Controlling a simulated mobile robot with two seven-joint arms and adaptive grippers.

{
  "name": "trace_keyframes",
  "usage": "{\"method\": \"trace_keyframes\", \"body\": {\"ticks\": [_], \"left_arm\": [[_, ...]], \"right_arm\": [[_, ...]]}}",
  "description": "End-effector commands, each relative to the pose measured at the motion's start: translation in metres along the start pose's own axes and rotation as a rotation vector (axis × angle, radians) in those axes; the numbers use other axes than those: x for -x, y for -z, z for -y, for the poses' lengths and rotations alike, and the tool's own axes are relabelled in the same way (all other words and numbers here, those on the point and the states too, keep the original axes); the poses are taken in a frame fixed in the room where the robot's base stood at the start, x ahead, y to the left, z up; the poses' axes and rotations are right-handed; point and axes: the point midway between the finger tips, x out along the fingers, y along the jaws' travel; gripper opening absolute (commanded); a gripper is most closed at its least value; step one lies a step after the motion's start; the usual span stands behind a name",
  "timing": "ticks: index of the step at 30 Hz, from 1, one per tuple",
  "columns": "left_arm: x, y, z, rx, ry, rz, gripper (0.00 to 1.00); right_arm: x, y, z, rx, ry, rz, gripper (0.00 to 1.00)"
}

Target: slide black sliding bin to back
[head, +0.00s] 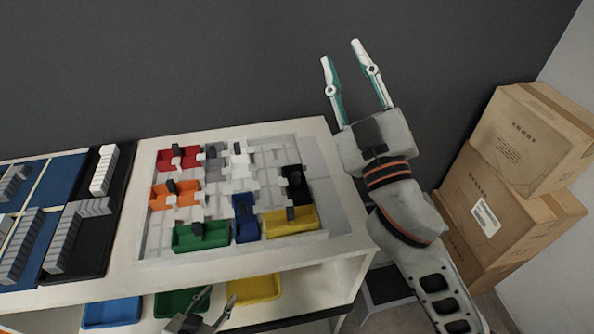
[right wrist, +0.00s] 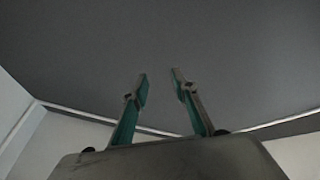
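The black sliding bin (head: 296,184) sits at the right side of the grey sliding-puzzle tray (head: 150,238) on the white table. A yellow bin (head: 290,222) is just in front of it. My right gripper (head: 341,50) is raised above and beyond the table's right back corner, open and empty, away from the black bin. It also shows open in the right wrist view (right wrist: 160,75), facing a bare grey wall. My left gripper (head: 213,307) is low at the table's front, partly cut off by the bottom edge; its fingers look spread with nothing between them.
The tray also holds red (head: 179,158), orange (head: 175,195), green (head: 201,237), blue (head: 246,218), white and grey bins. Coloured trays lie on the shelf below. A blue and black rack (head: 75,160) stands left. Cardboard boxes (head: 520,140) are stacked at right.

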Motion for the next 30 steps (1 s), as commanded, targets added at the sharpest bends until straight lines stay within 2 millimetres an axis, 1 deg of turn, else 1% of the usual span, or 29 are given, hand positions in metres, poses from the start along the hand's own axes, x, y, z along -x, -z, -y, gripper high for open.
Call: {"method": "trace_keyframes", "body": {"ticks": [1,2,3,4,5,6,8,9,11,12,14,15,17,18,19,20,21,22,23,24,26,27,29,30], "left_arm": [[0.0,0.001,0.0,0.0,0.0,-0.002,0.4],[0.0,0.002,0.0,0.0,0.0,-0.003,0.4],[0.0,0.002,0.0,0.0,0.001,-0.004,0.4],[0.0,0.003,0.0,0.0,0.001,-0.004,0.4],[0.0,0.003,0.0,0.0,0.001,-0.005,0.4],[0.0,0.004,0.001,0.0,0.001,-0.006,0.4],[0.0,0.004,0.001,0.0,0.001,-0.007,0.4],[0.0,0.005,0.001,0.0,0.001,-0.008,0.4],[0.0,0.005,0.001,0.0,0.001,-0.008,0.4],[0.0,0.005,0.001,0.0,0.001,-0.009,0.4],[0.0,0.005,0.001,0.0,0.001,-0.009,0.4],[0.0,0.005,0.001,0.0,0.001,-0.009,0.4],[0.0,0.005,0.001,0.0,0.001,-0.009,0.4],[0.0,0.005,0.001,0.0,0.001,-0.009,0.4],[0.0,0.005,0.001,0.0,0.001,-0.008,0.4],[0.0,0.005,0.001,0.0,0.001,-0.008,0.4],[0.0,0.005,0.001,0.0,0.001,-0.008,0.4],[0.0,0.005,0.001,0.0,0.001,-0.008,0.4],[0.0,0.004,0.001,0.0,0.001,-0.008,0.4],[0.0,0.004,0.001,0.0,0.001,-0.007,0.4],[0.0,0.004,0.001,0.0,0.001,-0.007,0.4],[0.0,0.003,0.001,0.0,0.001,-0.006,0.4],[0.0,0.003,0.001,0.0,0.001,-0.005,0.4],[0.0,0.002,0.001,0.0,0.001,-0.004,0.4]], "right_arm": [[-0.01,0.043,0.005,-0.004,0.009,-0.126,0.28],[-0.013,0.067,0.009,-0.007,0.018,-0.2,0.28],[-0.014,0.099,0.015,-0.009,0.034,-0.298,0.28],[-0.013,0.122,0.02,-0.008,0.049,-0.371,0.28],[-0.01,0.145,0.026,-0.008,0.067,-0.443,0.28],[-0.004,0.174,0.035,-0.002,0.094,-0.538,0.28],[0.009,0.213,0.051,0.011,0.145,-0.677,0.28],[0.021,0.236,0.063,0.024,0.184,-0.767,0.28],[0.041,0.267,0.082,0.05,0.251,-0.896,0.28],[0.056,0.283,0.096,0.072,0.3,-0.978,0.28],[0.08,0.303,0.117,0.112,0.382,-1.095,0.28],[0.097,0.311,0.133,0.145,0.442,-1.166,0.28],[0.123,0.318,0.156,0.201,0.54,-1.266,0.28],[0.14,0.318,0.171,0.244,0.609,-1.325,0.28],[0.151,0.316,0.183,0.278,0.664,-1.364,0.28],[0.163,0.312,0.194,0.317,0.718,-1.401,0.28],[0.177,0.304,0.208,0.372,0.795,-1.444,0.28],[0.186,0.296,0.219,0.415,0.853,-1.47,0.28],[0.195,0.286,0.229,0.462,0.914,-1.492,0.28],[0.205,0.271,0.24,0.527,0.995,-1.515,0.28],[0.216,0.243,0.256,0.632,1.119,-1.531,0.28],[0.221,0.223,0.264,0.708,1.201,-1.531,0.28],[0.223,0.189,0.272,0.826,1.322,-1.511,0.28],[0.221,0.165,0.275,0.911,1.4,-1.483,0.28]]}}
